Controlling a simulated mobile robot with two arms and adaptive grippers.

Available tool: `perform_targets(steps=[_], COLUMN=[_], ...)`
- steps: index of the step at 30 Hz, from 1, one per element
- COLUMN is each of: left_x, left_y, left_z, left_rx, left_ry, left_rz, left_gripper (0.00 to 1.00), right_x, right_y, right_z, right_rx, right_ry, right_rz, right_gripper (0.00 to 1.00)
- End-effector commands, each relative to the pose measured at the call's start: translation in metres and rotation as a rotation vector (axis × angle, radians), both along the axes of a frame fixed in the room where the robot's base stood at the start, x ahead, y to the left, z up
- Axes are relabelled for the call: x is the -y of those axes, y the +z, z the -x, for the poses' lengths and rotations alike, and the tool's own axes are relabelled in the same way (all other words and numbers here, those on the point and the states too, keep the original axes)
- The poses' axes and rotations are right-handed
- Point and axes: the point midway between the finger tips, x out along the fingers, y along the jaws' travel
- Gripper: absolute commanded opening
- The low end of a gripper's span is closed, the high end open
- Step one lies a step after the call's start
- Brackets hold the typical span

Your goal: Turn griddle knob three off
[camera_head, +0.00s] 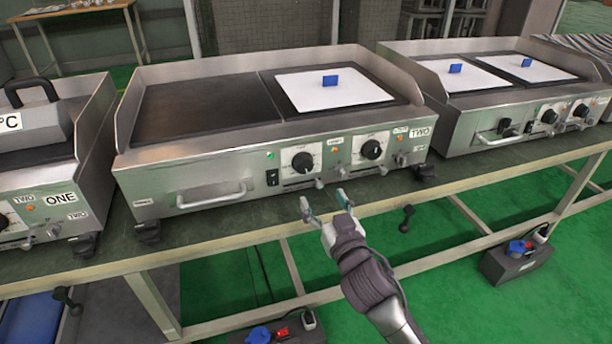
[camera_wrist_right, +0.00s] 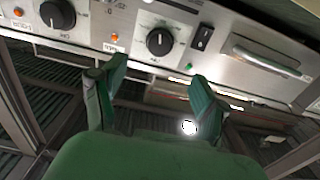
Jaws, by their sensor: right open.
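The middle griddle, labelled TWO (camera_head: 420,132), carries two black knobs on white dials on its front panel. The left knob (camera_head: 302,162) sits beside a black switch (camera_head: 272,177); in the wrist view this knob (camera_wrist_right: 160,41) is upper middle. The right knob (camera_head: 372,149) also shows in the wrist view (camera_wrist_right: 58,14) at top left. A small label stands between the knobs, too small to read surely. My right gripper (camera_head: 325,204) is open and empty, in front of and below the left knob, apart from it. Its fingers (camera_wrist_right: 155,92) also show in the wrist view. My left gripper is out of view.
A bar handle (camera_head: 212,197) juts out left of the switch. White sheets with blue blocks lie on the middle plate (camera_head: 330,88) and right griddle (camera_head: 490,75). Griddle ONE (camera_head: 61,197) is at left. The table's front edge (camera_head: 240,235) runs below the panels.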

Motion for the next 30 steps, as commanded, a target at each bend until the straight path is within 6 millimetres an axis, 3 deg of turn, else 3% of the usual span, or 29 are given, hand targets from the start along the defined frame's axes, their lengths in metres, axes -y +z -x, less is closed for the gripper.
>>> perform_targets(steps=[10, 15, 21, 30], left_x=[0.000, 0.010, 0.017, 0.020], left_y=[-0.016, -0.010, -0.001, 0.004], left_z=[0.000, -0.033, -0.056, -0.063], left_rx=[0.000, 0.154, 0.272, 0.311], left_ry=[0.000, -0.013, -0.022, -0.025], left_rz=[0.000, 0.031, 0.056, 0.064], left_gripper=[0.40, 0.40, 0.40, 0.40], right_x=[-0.022, -0.031, -0.037, -0.038], right_y=[0.000, -0.001, -0.001, -0.001], right_z=[-0.070, -0.097, -0.115, -0.120], right_rx=[0.002, 0.000, -0.002, -0.003], right_ry=[-0.001, -0.001, 0.000, -0.001], right_rz=[0.003, 0.002, 0.001, 0.001], right_gripper=[0.73, 0.73, 0.73, 0.73])
